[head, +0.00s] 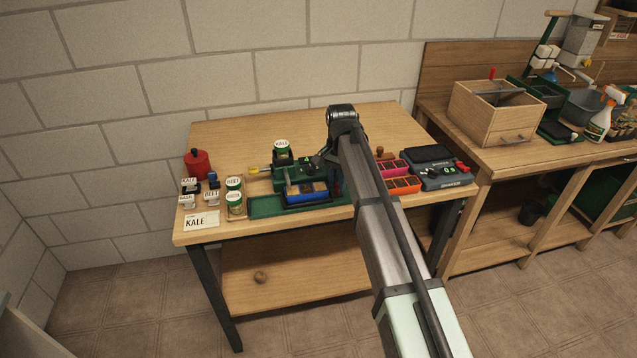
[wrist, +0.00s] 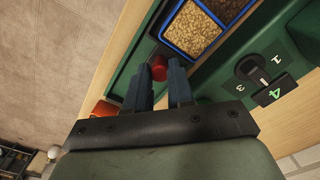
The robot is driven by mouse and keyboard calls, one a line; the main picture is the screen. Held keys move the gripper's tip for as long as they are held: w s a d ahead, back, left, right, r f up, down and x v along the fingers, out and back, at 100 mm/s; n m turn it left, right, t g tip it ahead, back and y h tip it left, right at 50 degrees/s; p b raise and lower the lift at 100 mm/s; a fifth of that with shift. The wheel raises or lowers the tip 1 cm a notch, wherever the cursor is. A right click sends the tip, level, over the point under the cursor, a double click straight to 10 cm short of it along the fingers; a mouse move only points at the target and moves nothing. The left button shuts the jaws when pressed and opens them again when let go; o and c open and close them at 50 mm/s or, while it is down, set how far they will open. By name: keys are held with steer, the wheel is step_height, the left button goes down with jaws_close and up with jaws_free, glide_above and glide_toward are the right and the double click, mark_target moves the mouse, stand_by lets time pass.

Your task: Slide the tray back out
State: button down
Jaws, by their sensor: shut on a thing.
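The blue-rimmed tray (head: 308,199) sits low at the front of the green machine (head: 292,172), on a long green base. In the wrist view the tray (wrist: 181,50) shows compartments of pale and brown seeds. A red knob (wrist: 159,66) stands at the tray's near end. My gripper (wrist: 159,74) is shut on the red knob, one finger on each side. The machine's numbered dial (wrist: 258,78) is beside the tray in the wrist view. In the head view my arm hides the fingers and the knob.
Jars, labelled pots and a KALE card (head: 202,221) stand left of the green base (head: 265,207). Pink and orange boxes (head: 402,186) and a scale (head: 435,168) are to the right. A red canister (head: 197,164) is at the back left. The rear tabletop is clear.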

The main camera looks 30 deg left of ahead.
steer(key=w+d, duration=0.6)
stand_by(0.3)
steer(key=c, duration=1.3)
jaws_free()
steer(key=shift+o, duration=0.3)
steer(key=shift+r, duration=0.1)
steer(key=shift+r, duration=0.25)
step_height(320, 180, up, 13)
